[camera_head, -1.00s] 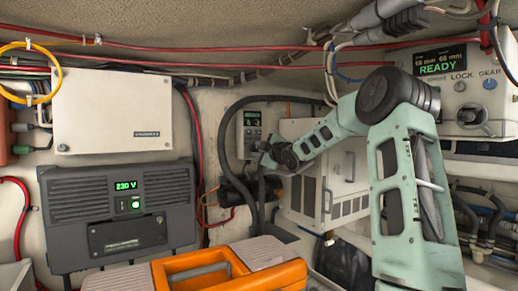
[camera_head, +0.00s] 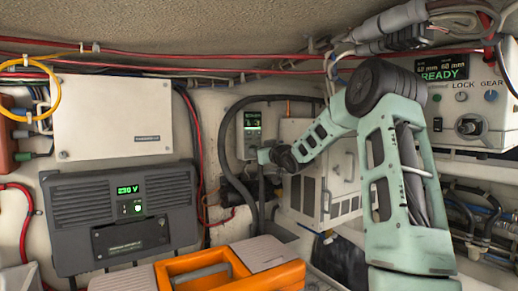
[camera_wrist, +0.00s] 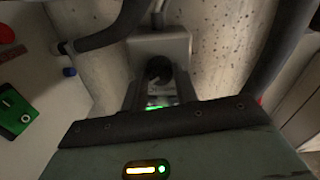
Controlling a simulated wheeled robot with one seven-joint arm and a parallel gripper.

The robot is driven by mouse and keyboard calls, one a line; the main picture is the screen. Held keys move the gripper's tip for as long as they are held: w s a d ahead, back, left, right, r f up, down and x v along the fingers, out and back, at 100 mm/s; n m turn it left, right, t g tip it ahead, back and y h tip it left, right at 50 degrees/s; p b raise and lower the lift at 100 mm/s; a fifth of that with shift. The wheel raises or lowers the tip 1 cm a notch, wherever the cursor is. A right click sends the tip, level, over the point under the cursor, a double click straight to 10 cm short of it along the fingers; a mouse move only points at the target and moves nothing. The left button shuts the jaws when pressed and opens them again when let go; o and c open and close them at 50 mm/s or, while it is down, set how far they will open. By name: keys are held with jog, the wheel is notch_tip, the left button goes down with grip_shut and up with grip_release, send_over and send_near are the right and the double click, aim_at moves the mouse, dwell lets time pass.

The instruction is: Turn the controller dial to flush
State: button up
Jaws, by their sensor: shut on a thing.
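The controller (camera_head: 251,128) is a small grey box on the back wall with a lit green display. In the wrist view the controller (camera_wrist: 175,43) is ahead of me, with its dark round dial (camera_wrist: 158,69) near the middle. My gripper (camera_head: 262,156) is at the lower front of the controller in the head view. In the wrist view my gripper (camera_wrist: 157,84) is shut on the dial, its fingers on either side. Green glow shows below the dial, but the display is mostly hidden. The dial's marks and setting cannot be read.
Thick black hoses (camera_head: 228,135) curve close around the controller. A white cabinet (camera_head: 309,195) stands to its right. An inverter reading 230 V (camera_head: 120,215) is at left. An orange toolbox (camera_head: 287,277) sits in front, below my arm.

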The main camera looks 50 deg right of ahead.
jog(key=shift+m+p, duration=0.45)
jog(key=shift+m, duration=0.75)
jog(key=shift+f, duration=0.1)
jog(key=o, duration=1)
jog(key=shift+s, duration=0.1)
jog(key=b+v, duration=0.6)
jog(key=v, duration=1.1)
jog(key=shift+s+a, duration=0.1)
jog(key=shift+a, duration=0.05)
